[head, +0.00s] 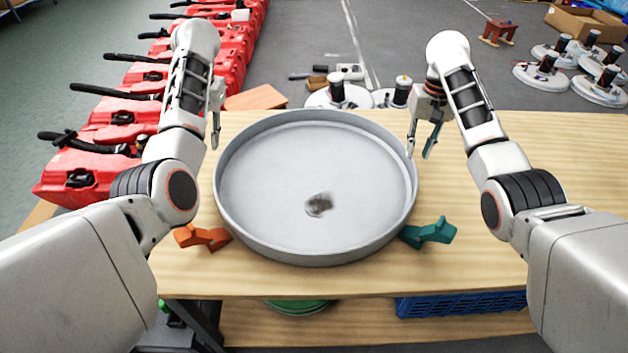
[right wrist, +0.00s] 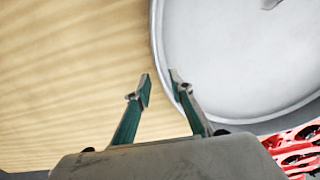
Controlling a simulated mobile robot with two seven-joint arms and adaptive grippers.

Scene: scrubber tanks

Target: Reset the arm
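My left arm comes in from the left, and its gripper (head: 215,128) hangs beside the upper left rim of a large round grey tray (head: 270,185). Its fingers show almost edge-on, so its opening is unclear. My right gripper (head: 421,150) hangs beside the tray's upper right rim, pointing down. In the right wrist view its two green-sided fingers (right wrist: 160,85) stand apart with nothing between them, near the tray's rim (right wrist: 158,50).
The tray rests on a wooden table (head: 490,265) and holds a dark smudge (head: 318,205). An orange piece (head: 202,237) and a teal piece (head: 428,232) lie by its front rim. Red tanks (head: 110,150) line the left. A blue crate (head: 460,304) sits below.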

